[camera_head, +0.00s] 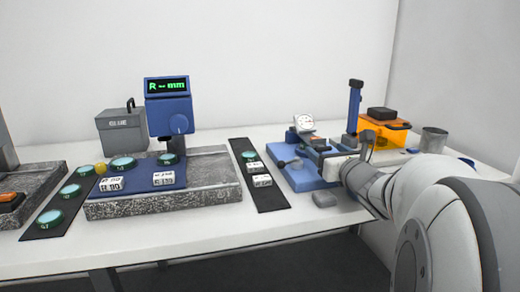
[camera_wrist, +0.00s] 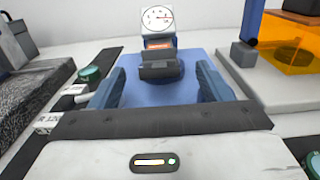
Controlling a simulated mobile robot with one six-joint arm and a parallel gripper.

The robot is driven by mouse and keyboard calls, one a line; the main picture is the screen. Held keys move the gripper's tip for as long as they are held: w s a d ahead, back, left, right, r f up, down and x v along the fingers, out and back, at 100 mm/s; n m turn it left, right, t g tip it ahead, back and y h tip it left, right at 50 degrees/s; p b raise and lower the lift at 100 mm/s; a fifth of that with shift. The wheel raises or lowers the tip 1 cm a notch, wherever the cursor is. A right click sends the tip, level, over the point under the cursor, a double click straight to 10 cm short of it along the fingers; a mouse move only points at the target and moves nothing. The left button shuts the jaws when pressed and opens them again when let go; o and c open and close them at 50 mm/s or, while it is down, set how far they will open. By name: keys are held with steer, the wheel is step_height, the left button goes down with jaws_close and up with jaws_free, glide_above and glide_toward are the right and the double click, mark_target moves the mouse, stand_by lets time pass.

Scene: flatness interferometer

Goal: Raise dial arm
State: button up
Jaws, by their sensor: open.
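The dial gauge (camera_head: 303,123) has a round white face and stands on a blue fixture base (camera_head: 310,180) at the right of the bench. In the wrist view, the dial (camera_wrist: 157,18) is at top centre, with a dark grey block (camera_wrist: 160,68) below and in front of it on the blue base (camera_wrist: 150,94). I cannot tell which part is the dial arm. My gripper (camera_wrist: 158,84) is open, its two blue fingers either side of the grey block in the picture. I see nothing between the fingertips. In the head view, my wrist partly hides the fixture.
A granite block (camera_head: 165,205) with a blue readout unit (camera_head: 168,110) stands left. A dark strip (camera_head: 262,190) with discs and labels lies between it and the fixture. An orange box (camera_head: 385,133), a blue post (camera_head: 354,105) and a metal cup (camera_head: 433,140) stand behind my arm.

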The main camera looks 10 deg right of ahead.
mark_target(324, 148)
steer(key=shift+w+a, duration=0.1)
steer(key=shift+w, duration=1.55)
steer(key=shift+c, duration=0.2)
steer(key=c, duration=1.3)
steer(key=shift+r, duration=0.1)
